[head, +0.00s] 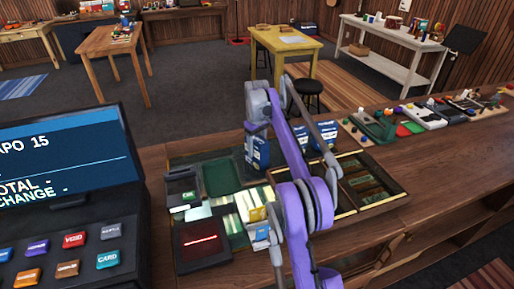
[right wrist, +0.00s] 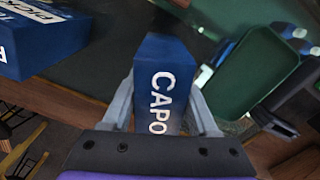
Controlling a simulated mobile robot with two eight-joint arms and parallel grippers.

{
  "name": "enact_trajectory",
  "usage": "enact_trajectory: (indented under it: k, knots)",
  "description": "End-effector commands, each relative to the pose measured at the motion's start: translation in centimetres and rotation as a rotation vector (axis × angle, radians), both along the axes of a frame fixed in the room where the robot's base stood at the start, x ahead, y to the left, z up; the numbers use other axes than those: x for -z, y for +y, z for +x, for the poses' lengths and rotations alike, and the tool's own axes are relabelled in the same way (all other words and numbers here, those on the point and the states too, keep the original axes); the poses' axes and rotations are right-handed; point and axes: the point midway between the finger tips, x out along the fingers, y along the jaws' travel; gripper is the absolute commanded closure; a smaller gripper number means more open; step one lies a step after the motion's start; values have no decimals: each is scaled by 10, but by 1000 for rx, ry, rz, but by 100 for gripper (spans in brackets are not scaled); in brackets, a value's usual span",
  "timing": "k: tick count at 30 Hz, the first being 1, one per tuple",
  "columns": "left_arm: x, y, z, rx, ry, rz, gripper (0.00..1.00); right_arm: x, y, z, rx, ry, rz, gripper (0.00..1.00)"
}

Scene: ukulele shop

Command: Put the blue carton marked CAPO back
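The blue carton marked CAPO (right wrist: 165,85) stands between the two fingers of my right gripper (right wrist: 163,110) in the right wrist view. A finger lies close along each side of it, and the gripper looks shut on it. In the head view the carton (head: 261,154) shows below my right gripper (head: 257,137), over the back of the counter. Whether its base touches the counter is hard to tell. My left gripper is not in view.
Other blue cartons (head: 326,132) stand just right of it; one marked PICKS (right wrist: 40,38) shows in the wrist view. A green tray (head: 222,177) lies to the left, a wooden compartment box (head: 398,193) to the right. The register (head: 75,200) fills the left front.

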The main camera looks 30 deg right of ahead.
Motion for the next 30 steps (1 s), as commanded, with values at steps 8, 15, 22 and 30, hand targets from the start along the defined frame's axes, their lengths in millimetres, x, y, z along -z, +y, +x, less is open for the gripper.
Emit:
enact_trajectory:
  k: [8,15,22,30]
  knots:
    - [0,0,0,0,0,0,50,-1,0,0,0,0,0,14]
    - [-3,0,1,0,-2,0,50,-7,0,0,0,-1,0,14]
    - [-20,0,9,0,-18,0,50,-52,0,2,1,-4,-1,14]
    - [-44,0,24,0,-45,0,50,-107,-1,2,1,-5,0,14]
